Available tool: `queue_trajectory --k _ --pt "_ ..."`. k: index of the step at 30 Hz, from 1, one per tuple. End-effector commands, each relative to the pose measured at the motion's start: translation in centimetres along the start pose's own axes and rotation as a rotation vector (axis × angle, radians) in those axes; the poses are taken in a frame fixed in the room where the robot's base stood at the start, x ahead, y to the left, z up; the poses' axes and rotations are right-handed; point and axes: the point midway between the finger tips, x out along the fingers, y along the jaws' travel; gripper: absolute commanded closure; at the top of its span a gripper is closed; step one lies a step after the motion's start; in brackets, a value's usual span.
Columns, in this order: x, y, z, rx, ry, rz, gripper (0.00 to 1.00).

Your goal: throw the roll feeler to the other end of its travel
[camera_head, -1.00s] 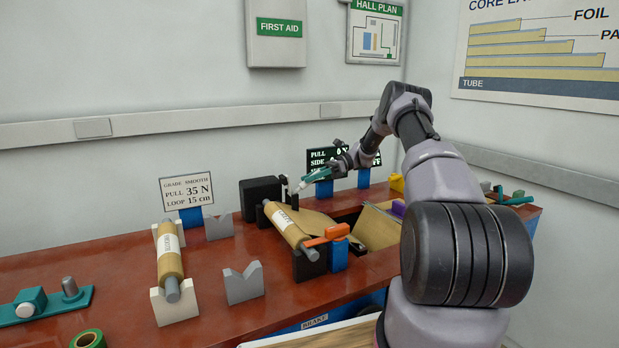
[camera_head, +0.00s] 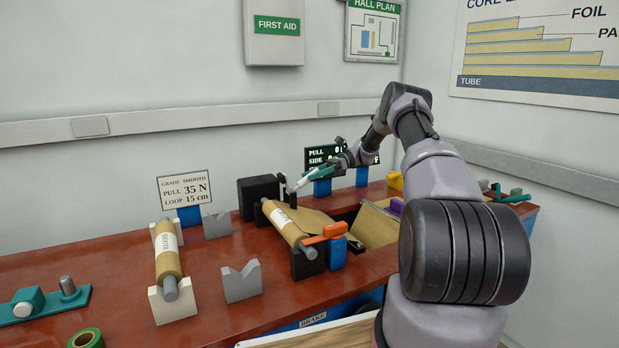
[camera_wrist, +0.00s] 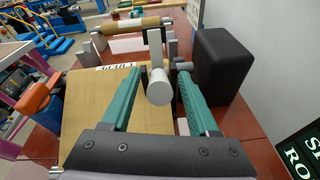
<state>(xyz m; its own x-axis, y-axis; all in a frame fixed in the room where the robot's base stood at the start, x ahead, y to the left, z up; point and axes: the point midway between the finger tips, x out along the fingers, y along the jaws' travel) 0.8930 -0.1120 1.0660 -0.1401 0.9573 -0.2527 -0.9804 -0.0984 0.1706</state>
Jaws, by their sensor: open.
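My gripper (camera_wrist: 158,76) has teal fingers, open, one on each side of the knob. I see a gap on either side; contact cannot be told. The brown roll (camera_head: 286,224) lies on its black supports just in front, with a white label. The feeler's lower end is partly hidden.
A black block (camera_head: 259,195) stands beside the feeler and shows right of my fingers in the wrist view. An orange lever (camera_head: 325,233) sits at the roll's near end. A dark display (camera_head: 323,157) stands behind my gripper.

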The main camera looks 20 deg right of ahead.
Motion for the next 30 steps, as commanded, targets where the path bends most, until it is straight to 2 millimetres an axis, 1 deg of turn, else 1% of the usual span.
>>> queue_trajectory --k 1,6,9,13,15,19,30 --pt "-1.1 0.0 -0.1 0.0 0.0 -0.004 0.39" --pt "-4.6 0.0 -0.1 -0.001 0.0 -0.005 0.39" --pt "-6.5 -0.1 -0.1 -0.001 -0.001 -0.004 0.39" --pt "-8.4 0.0 -0.1 -0.001 0.0 -0.003 0.39" --pt "-9.0 0.0 -0.1 0.0 0.0 -0.002 0.39" --pt "-9.5 0.0 -0.1 0.0 0.0 -0.002 0.39" --pt "-9.5 0.0 -0.1 0.0 0.0 -0.002 0.39"
